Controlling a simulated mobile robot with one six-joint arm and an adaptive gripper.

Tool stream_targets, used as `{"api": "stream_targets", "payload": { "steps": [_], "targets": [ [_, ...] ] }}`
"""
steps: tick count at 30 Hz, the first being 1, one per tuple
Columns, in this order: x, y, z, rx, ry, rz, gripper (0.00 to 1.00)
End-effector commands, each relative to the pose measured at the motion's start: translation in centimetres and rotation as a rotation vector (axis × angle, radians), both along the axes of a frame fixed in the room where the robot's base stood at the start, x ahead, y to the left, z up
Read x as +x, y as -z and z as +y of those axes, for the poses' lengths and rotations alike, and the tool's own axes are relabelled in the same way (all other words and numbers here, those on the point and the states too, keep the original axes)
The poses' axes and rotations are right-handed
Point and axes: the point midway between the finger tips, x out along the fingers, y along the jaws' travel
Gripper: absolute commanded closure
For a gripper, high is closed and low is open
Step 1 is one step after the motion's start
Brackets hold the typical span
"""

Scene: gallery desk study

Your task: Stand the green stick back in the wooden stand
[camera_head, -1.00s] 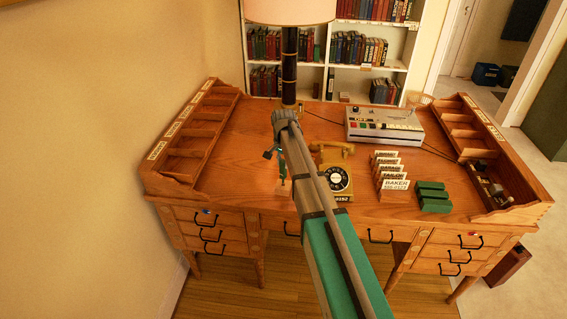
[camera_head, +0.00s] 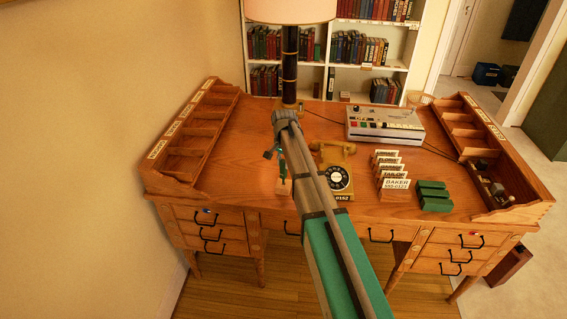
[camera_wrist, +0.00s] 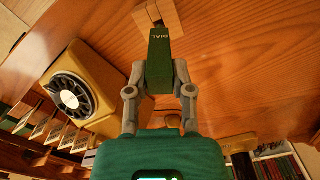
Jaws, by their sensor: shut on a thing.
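The green stick (camera_wrist: 159,62) is held upright between the fingers of my gripper (camera_wrist: 160,85) in the wrist view, with "DIAL" lettered on its end. The small wooden stand (camera_wrist: 171,18) lies just beyond the stick's far end and is partly hidden by it. In the head view the green stick (camera_head: 282,168) hangs from my gripper (camera_head: 277,152) directly over the wooden stand (camera_head: 284,187), which is on the desk. Their ends meet or nearly meet in the picture. I cannot tell whether the stick is inside the stand.
A yellow rotary phone (camera_head: 337,180) stands close to the right of the stand. Name cards (camera_head: 396,184), green blocks (camera_head: 433,196) and a grey machine (camera_head: 384,124) are farther right. A lamp (camera_head: 290,65) stands behind. The desk (camera_head: 235,180) is clear to the left.

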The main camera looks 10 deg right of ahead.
Motion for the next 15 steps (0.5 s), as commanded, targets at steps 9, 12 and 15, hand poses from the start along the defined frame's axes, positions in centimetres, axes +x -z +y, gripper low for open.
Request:
{"api": "stream_targets", "payload": {
  "steps": [9, 12, 15],
  "targets": [
    [-0.01, 0.8, 0.0, 0.0, 0.0, 0.0, 1.0],
    [-0.01, 1.01, 0.0, 0.0, 0.0, 0.0, 1.0],
    [-0.01, 1.22, 0.0, 0.0, 0.0, 0.0, 1.0]
  ]
}}
